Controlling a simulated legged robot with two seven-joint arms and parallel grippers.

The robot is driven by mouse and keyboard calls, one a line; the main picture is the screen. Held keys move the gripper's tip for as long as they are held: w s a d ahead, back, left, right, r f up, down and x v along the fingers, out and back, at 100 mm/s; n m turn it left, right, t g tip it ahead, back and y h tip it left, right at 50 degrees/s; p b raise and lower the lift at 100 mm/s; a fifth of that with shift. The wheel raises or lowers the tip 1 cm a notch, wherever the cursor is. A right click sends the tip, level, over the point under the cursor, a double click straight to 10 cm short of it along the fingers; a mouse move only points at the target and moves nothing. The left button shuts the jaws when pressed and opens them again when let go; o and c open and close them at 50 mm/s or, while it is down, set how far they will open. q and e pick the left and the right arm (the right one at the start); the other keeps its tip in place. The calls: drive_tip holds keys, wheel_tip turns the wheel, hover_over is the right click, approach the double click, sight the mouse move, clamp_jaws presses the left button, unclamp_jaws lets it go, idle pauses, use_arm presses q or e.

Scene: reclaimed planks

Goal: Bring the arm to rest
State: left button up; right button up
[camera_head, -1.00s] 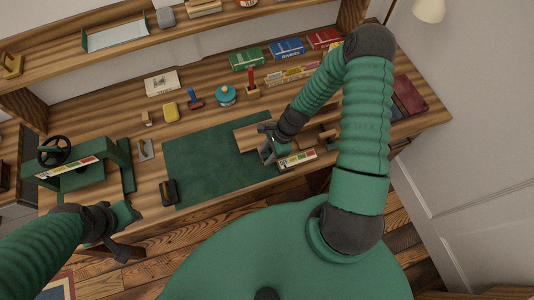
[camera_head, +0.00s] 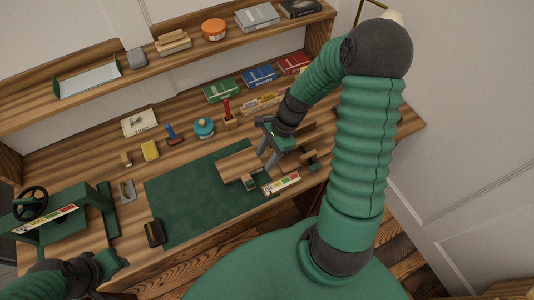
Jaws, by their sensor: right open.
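My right gripper (camera_head: 268,146) is open above the right part of the desk, with its fingers over a wooden board (camera_head: 238,167). I see nothing between its fingers. My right arm (camera_head: 358,150) rises from my body and bends back down to the desk. My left gripper (camera_head: 108,284) is at the lower left, by the desk's front edge; its fingers are partly cut off and hard to make out.
A green mat (camera_head: 195,198) covers the desk's middle. A green press with a handwheel (camera_head: 32,203) stands at left. A shelf (camera_head: 190,62) runs above.

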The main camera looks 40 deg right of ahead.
drive_tip(key=s+a+r+n+h, duration=0.1)
drive_tip(key=a+n, duration=0.4)
drive_tip(key=n, duration=0.5)
drive_tip(key=s+a+r+n+t+h+b, duration=0.1)
drive_tip(key=s+a+r+n+h, duration=0.1)
drive_tip(key=a+r+n, duration=0.4)
drive_tip(key=n+h, duration=0.1)
drive_tip(key=n, duration=0.3)
drive_tip(key=shift+r+n, duration=0.15)
drive_tip(key=shift+n, duration=0.15)
drive_tip(key=shift+w+d, duration=0.1)
drive_tip(key=shift+d, duration=0.35)
drive_tip(key=shift+a, duration=0.3)
